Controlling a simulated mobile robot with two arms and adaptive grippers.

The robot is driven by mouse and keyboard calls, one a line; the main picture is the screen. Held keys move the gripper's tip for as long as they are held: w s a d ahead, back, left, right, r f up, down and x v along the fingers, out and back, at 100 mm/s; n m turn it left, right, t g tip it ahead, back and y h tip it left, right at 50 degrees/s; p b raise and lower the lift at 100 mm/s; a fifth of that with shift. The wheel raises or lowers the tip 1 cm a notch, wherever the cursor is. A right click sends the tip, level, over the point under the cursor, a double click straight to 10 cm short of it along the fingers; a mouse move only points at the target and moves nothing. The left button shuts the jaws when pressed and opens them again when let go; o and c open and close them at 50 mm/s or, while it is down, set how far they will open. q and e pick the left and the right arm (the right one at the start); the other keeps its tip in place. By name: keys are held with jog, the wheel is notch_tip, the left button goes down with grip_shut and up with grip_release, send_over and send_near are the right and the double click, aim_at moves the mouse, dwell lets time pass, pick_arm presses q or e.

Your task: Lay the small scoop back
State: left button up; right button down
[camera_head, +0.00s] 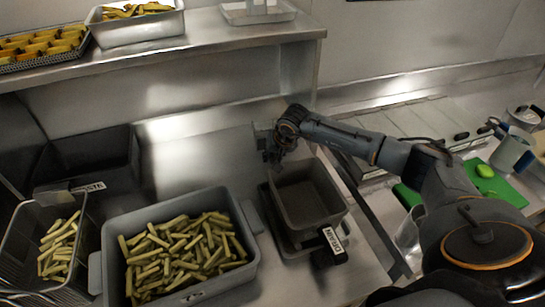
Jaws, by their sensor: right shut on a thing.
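My right gripper (273,153) reaches in from the right and is shut above the far left corner of a dark grey tub (338,211). A small grey piece (263,132) shows at its fingers; I take it for part of the small scoop, whose shape is mostly hidden by the gripper. I cannot tell whether it touches the tub or the steel counter (190,160). My left gripper is not in view.
A large grey bin (107,247) of cut fries stands front left, with a wire basket (14,250) of fries beside it. A raised shelf (225,38) holds food trays behind. A green board (509,193) lies at right. Bare counter lies left of the tub.

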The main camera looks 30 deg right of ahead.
jog(key=shift+s+f, duration=0.1)
jog(key=shift+f, duration=0.05)
jog(key=c, duration=1.1)
grip_release()
